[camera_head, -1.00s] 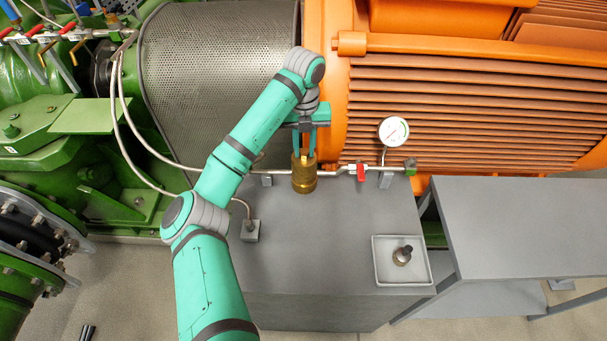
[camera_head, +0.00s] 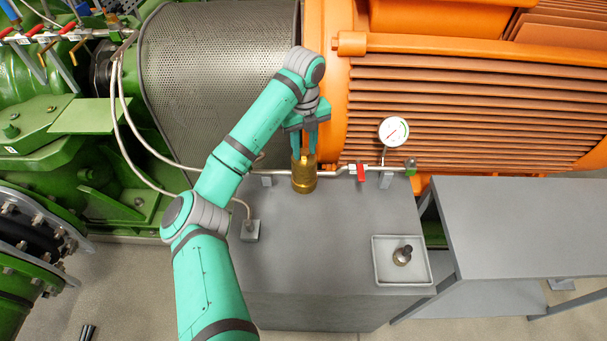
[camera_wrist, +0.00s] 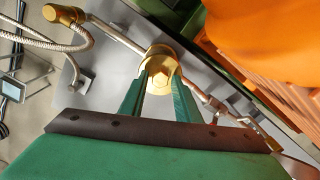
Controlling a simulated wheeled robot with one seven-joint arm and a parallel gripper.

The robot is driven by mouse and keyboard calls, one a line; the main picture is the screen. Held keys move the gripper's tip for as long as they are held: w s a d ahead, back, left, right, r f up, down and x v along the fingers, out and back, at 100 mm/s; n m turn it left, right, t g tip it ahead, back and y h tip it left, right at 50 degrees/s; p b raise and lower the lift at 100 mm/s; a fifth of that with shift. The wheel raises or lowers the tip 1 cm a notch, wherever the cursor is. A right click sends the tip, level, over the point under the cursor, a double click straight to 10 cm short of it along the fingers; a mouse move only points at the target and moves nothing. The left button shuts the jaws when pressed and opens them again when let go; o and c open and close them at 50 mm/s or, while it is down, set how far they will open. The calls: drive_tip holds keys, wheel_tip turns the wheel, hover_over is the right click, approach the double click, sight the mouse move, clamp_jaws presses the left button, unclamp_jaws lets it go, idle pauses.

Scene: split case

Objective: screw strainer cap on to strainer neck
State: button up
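The brass strainer neck (camera_head: 304,183) stands upright at the back of the grey block, in front of the thin pipe. The brass strainer cap (camera_head: 303,160) sits at its top; the thread between them is hidden. In the wrist view the cap (camera_wrist: 160,66) shows a hexagonal boss. My gripper (camera_head: 304,152) points down from above, with one finger on each side of the boss. In the wrist view the fingertips of my gripper (camera_wrist: 160,80) appear to touch the boss, shut on it.
A shallow tray (camera_head: 382,277) holding a dark knob-like part (camera_head: 403,255) lies at the block's right front. A pipe with a red valve handle (camera_head: 361,175) and a pressure gauge (camera_head: 394,131) runs behind. The block's front top (camera_head: 310,235) is clear.

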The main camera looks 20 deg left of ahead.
sight(304, 153)
drive_tip(key=shift+r, duration=3.5)
